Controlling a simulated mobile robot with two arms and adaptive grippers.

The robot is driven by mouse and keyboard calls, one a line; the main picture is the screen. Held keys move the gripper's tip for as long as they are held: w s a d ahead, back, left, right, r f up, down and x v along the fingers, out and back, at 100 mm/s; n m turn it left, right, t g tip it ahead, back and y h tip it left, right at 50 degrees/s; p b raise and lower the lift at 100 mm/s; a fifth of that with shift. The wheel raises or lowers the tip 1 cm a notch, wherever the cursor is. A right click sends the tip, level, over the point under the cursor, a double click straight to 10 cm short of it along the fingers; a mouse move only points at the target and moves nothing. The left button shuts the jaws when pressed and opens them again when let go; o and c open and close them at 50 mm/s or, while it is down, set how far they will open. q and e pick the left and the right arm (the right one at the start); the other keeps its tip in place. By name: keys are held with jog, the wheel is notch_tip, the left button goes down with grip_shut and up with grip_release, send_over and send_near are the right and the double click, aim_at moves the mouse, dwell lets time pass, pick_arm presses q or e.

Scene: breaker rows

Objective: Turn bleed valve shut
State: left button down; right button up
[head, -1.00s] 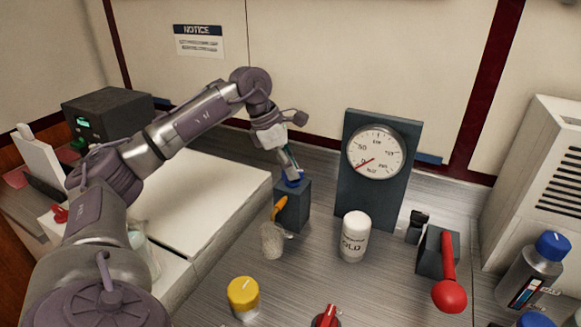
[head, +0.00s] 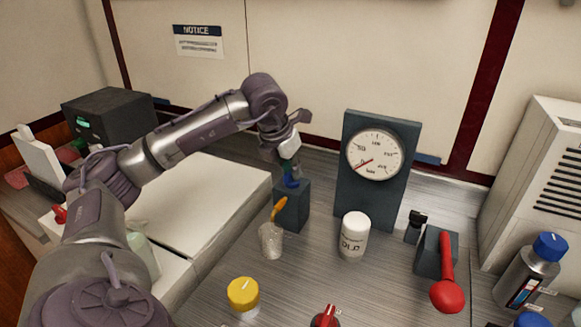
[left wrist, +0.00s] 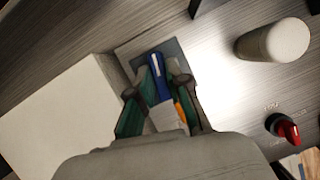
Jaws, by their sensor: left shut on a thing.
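The bleed valve is a dark block (head: 293,207) with a blue handle (head: 291,182) on top and an orange spout (head: 279,208) on its near side. My left gripper (head: 289,170) comes down on the handle from above. In the left wrist view, the blue handle (left wrist: 156,76) with its white stripe lies between the two fingers of my left gripper (left wrist: 155,86), which is shut on it. The fingers hide part of the handle in the head view. My right gripper is not in view.
A clear cup (head: 271,240) stands under the spout. A pressure gauge (head: 375,155) on a dark panel stands behind right, its red needle low. A white canister (head: 354,236), a yellow-capped knob (head: 243,293) and a red-balled lever (head: 447,290) stand nearby. A pale box (head: 200,200) is left.

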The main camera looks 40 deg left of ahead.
pick_arm(q)
jog(key=shift+n+y, duration=0.5)
jog(key=shift+n, duration=0.6)
jog(key=c, duration=1.1)
grip_release()
jog(key=v, duration=1.2)
jog(key=shift+w, duration=0.1)
jog(key=shift+r, duration=0.1)
